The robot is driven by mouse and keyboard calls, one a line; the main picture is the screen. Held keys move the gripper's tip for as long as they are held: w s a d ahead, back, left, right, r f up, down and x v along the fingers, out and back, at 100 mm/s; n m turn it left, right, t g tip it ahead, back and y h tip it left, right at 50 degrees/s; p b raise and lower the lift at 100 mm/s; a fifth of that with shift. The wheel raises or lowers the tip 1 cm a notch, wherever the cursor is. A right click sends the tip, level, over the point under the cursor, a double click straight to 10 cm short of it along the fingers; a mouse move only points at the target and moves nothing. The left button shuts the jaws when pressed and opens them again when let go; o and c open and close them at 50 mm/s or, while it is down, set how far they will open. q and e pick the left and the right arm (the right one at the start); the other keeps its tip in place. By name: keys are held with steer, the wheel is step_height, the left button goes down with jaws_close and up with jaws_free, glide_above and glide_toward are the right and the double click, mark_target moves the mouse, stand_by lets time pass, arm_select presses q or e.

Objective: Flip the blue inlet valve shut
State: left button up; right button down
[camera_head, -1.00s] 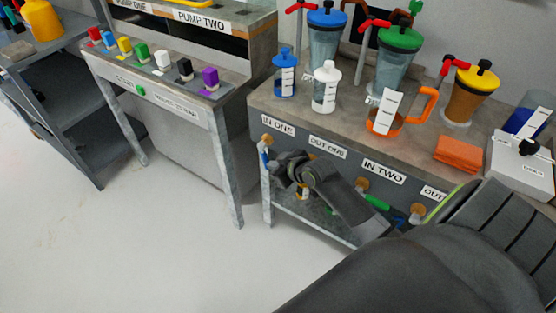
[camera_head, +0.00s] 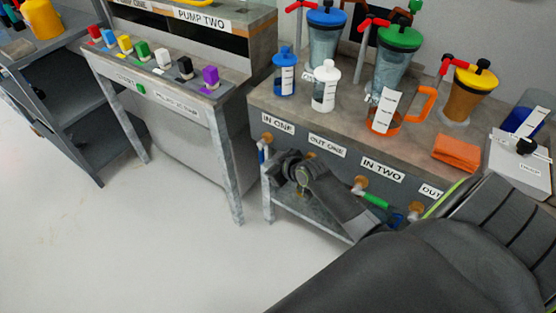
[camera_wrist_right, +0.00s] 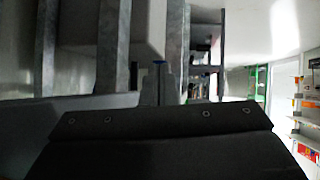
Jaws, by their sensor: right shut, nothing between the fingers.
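The blue inlet valve (camera_head: 262,153) is a small blue-and-white piece below the brass fitting under the IN ONE label (camera_head: 277,124), at the left end of the bench front. My right gripper (camera_head: 272,172) is shut and empty, just right of and slightly below that valve. I cannot tell whether they touch. The gripper and wrist hide part of the area under the OUT ONE label. In the right wrist view a small blue spot shows beyond the dark gripper body; I cannot tell what it is. My left gripper is out of view.
A green valve (camera_head: 373,199) sits under the IN TWO label. The bench top holds bottles, lidded containers and an orange cloth (camera_head: 456,152). A metal bench leg (camera_head: 226,165) stands left of the valve. The floor (camera_head: 180,240) in front is clear.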

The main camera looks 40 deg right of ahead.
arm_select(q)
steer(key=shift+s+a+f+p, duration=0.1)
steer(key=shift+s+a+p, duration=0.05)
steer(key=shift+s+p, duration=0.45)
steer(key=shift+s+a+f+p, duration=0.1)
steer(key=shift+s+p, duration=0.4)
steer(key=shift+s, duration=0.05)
arm_select(e)
step_height(320, 180, up, 10)
